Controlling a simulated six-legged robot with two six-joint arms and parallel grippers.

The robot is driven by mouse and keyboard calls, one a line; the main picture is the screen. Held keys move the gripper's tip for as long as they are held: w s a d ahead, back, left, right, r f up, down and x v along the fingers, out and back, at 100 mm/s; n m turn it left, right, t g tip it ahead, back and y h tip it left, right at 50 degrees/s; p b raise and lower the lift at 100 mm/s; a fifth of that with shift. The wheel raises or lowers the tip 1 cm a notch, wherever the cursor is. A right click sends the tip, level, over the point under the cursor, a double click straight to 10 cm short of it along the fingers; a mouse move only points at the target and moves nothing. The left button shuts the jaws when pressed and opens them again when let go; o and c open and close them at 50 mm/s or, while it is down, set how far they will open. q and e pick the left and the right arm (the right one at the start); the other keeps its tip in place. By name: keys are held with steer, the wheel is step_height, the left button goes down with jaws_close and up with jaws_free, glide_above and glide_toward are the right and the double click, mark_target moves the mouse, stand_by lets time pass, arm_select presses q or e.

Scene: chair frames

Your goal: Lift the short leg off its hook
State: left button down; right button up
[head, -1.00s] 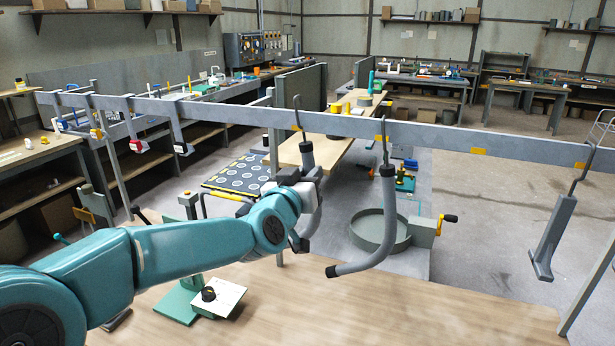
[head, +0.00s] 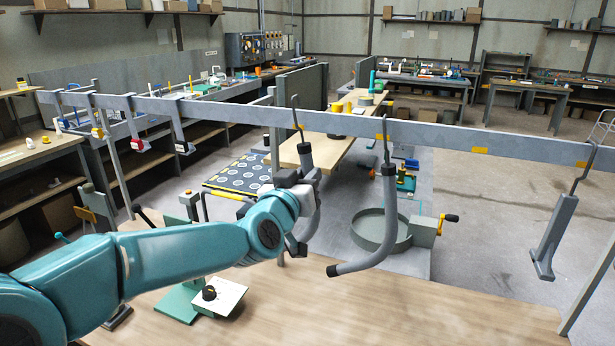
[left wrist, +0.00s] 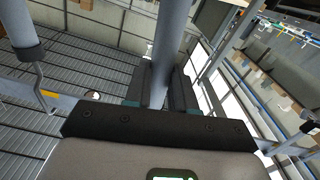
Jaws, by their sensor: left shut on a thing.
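Two curved grey legs hang from the long grey rail (head: 450,138). The left one, the short leg by its look, is the held leg (head: 306,156); its dark-capped top is at its hook (head: 296,116). I cannot tell whether it bears on the hook. My left gripper (head: 308,182) is shut on it below the top and hides part of it. In the left wrist view the held leg (left wrist: 159,78) runs up between the jaws (left wrist: 158,98). The other curved leg (head: 388,225) hangs apart to the right. My right gripper is not in view.
A grey bracket-like part (head: 553,238) hangs at the rail's right end. Several smaller parts hang at its left. A wooden bench (head: 400,312) lies in front, with a green stand (head: 185,300) and white plate. A round grey pan (head: 372,243) stands beyond the legs.

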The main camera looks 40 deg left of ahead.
arm_select(q)
steer(key=shift+v, duration=0.8)
steer(key=v, duration=0.2)
steer(key=r+v, duration=0.1)
steer(key=v, duration=0.2)
steer(key=shift+p, duration=0.35)
steer(key=shift+w, duration=0.1)
stand_by(0.3)
